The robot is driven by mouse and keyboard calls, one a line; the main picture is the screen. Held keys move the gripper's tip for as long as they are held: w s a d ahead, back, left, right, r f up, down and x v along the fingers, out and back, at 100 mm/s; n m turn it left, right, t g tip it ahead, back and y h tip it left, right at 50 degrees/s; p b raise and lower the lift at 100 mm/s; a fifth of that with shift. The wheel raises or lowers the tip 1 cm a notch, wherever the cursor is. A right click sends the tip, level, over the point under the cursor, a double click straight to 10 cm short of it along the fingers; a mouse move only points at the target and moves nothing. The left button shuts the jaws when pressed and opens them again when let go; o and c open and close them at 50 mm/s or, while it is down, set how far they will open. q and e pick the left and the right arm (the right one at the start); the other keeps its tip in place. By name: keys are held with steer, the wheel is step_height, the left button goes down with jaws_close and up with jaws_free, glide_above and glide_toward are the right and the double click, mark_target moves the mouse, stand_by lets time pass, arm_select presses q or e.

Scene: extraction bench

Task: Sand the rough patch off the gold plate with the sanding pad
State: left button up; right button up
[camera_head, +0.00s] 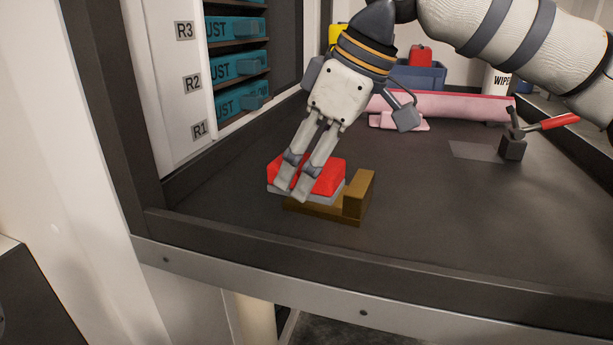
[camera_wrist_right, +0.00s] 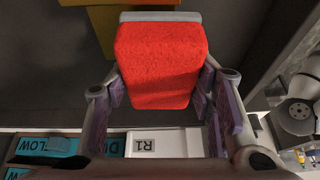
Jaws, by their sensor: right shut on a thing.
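The sanding pad (camera_head: 325,174) is a red block with a grey underside. My right gripper (camera_head: 297,180) is shut on it, fingers angled down over its left part. In the right wrist view the red pad (camera_wrist_right: 160,65) sits between the two fingers (camera_wrist_right: 160,100). The gold plate (camera_head: 358,194) lies on the bench near its front edge, with a raised block at its right end. The pad is over the plate's left part and hides most of it, and I cannot make out the rough patch. The plate also shows in the right wrist view (camera_wrist_right: 103,30). My left gripper is not in view.
A shelf rack (camera_head: 180,100) with teal boxes (camera_head: 237,65) stands at the left. A pink roll (camera_head: 450,105), a blue bin (camera_head: 420,75) and a wipes tub (camera_head: 497,82) are at the back. A red-handled tool (camera_head: 513,145) stands at right. The bench's (camera_head: 450,220) front right is clear.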

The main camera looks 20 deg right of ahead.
step_height(320, 180, up, 6)
steer(key=shift+f+b, duration=0.1)
steer(key=shift+b, duration=0.55)
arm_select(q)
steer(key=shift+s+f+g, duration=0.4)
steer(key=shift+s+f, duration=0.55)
arm_select(e)
steer(key=shift+r, duration=0.55)
